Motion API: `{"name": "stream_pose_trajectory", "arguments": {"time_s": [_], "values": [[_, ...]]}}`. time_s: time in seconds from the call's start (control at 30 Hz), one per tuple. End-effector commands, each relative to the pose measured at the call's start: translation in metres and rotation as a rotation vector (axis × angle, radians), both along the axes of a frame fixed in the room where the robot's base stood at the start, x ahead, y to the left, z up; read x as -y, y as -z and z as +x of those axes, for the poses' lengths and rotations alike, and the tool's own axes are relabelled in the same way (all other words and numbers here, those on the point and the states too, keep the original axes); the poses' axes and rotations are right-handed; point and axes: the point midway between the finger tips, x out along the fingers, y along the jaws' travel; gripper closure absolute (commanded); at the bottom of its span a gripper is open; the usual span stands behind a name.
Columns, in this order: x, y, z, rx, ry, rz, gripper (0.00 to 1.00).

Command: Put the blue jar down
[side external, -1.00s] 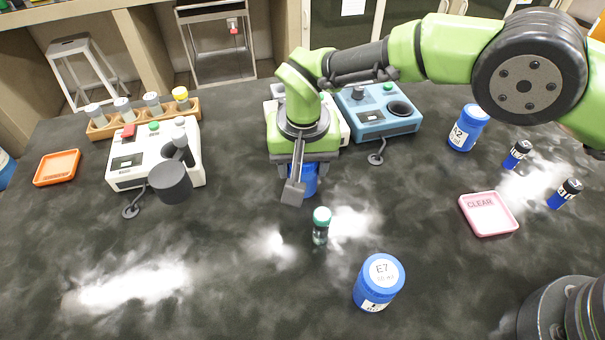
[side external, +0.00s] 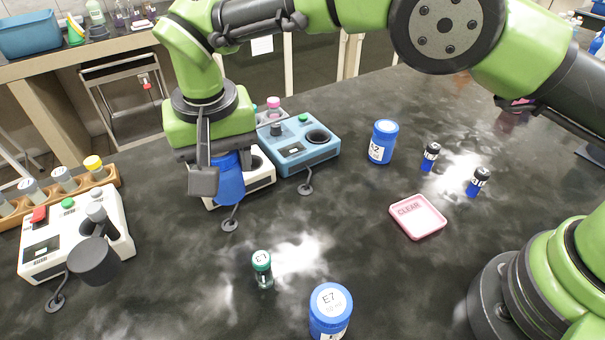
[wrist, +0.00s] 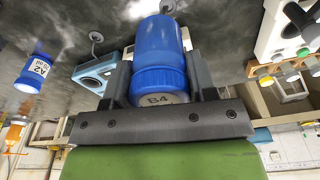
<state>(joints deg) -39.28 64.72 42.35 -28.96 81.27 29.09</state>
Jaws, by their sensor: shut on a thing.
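A blue jar (side external: 229,180) is held in my gripper (side external: 207,178), in front of the white device at the back. The wrist view shows the blue jar (wrist: 158,58) between the two fingers of my gripper (wrist: 158,82), with "B4" on its end. In the side view one finger hides part of the jar. I cannot tell clearly whether its base touches the bench.
A blue device (side external: 297,147) stands right of the gripper, a white device (side external: 75,240) at left. A small green-capped vial (side external: 262,268), an E7 blue jar (side external: 330,310), another blue jar (side external: 382,142) and a pink CLEAR tray (side external: 418,216) stand around. Bench between is clear.

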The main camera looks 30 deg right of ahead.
Motion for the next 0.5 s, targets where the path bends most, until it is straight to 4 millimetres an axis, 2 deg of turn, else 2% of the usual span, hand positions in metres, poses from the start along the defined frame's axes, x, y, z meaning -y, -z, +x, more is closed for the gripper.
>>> {"name": "stream_pose_trajectory", "arguments": {"time_s": [0.07,0.17,0.3,0.5], "values": [[0.012,-0.001,0.006,0.000,-0.002,-0.002,0.73],[0.042,-0.002,0.018,-0.004,-0.009,-0.004,0.73],[0.105,-0.003,0.033,-0.009,-0.028,-0.006,0.73],[0.188,-0.004,0.032,-0.006,-0.053,-0.003,0.73]]}}
